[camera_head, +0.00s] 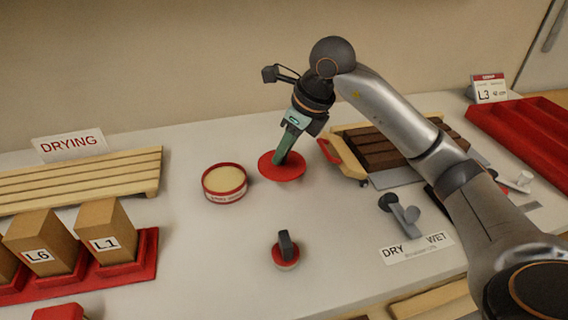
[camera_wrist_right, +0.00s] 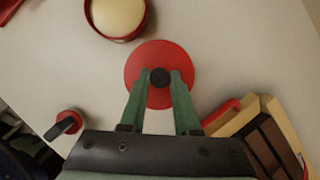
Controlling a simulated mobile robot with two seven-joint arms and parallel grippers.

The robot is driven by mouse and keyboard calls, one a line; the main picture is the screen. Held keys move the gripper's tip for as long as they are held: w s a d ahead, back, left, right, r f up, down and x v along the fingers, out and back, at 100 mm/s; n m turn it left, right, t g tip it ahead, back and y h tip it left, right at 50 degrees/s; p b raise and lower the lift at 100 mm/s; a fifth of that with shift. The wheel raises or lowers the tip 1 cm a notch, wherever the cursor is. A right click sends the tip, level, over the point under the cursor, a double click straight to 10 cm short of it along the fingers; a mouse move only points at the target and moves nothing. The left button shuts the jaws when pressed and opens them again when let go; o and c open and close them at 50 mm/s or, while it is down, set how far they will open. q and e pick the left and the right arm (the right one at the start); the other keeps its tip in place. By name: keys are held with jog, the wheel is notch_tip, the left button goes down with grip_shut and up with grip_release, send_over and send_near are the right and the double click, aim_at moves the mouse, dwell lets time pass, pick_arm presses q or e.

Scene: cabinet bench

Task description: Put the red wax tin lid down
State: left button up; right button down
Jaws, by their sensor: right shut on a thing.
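The red wax tin lid (camera_head: 293,172) is a flat red disc with a dark central knob. My right gripper (camera_head: 281,160) points down at it, and its green fingers are shut on the knob (camera_wrist_right: 160,78). The lid (camera_wrist_right: 160,52) is just right of the wax tin; whether it touches the bench or hangs slightly above it, I cannot tell. The open red wax tin (camera_head: 224,197) shows pale wax inside, and it also shows at the top of the right wrist view (camera_wrist_right: 118,34). My left gripper is not in view.
A small red-based, dark-handled tool (camera_head: 286,252) stands in front of the lid. A wooden-framed tray with dark brown blocks (camera_head: 375,147) is close on the right. A slatted drying rack (camera_head: 80,182) and labelled blocks (camera_head: 105,232) stand left. Bare bench surrounds the tin's front.

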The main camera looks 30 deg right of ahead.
aim_at(284, 164)
jog(key=shift+w+d+f, duration=0.2)
jog(key=shift+w+f, duration=0.25)
jog(key=shift+f, duration=0.1)
jog(key=shift+w+d+f, duration=0.1)
jog(key=shift+w+f, duration=0.05)
jog(key=shift+f, duration=0.85)
jog(key=shift+w+d+f, duration=0.1)
jog(key=shift+w+f, duration=0.05)
jog(key=shift+f, duration=0.8)
jog(key=shift+f, duration=0.15)
jog(key=c, duration=0.6)
grip_release()
jog(key=shift+c, duration=0.2)
